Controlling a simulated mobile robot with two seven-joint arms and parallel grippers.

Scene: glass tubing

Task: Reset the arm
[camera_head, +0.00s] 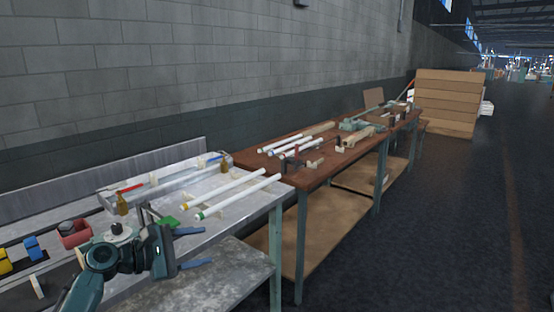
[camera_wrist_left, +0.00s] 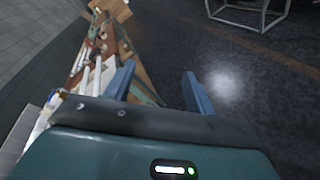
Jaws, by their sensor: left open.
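My left gripper (camera_head: 194,248) is in the head view at the lower left, in front of the metal table's front edge. Its two blue fingers are apart, with nothing between them. In the left wrist view the fingers (camera_wrist_left: 158,85) are also spread, with dark floor between and beyond them. White glass tubes (camera_head: 236,195) with coloured ends lie on the metal table (camera_head: 215,227), behind the gripper and apart from it. My right gripper shows in neither view.
A brown wooden table (camera_head: 322,172) with more white tubes and tools adjoins the metal table on the right. A red bin (camera_head: 75,236) and small blue and yellow items are at the left. Stacked boards (camera_head: 446,103) stand far back. The floor at right (camera_head: 440,230) is clear.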

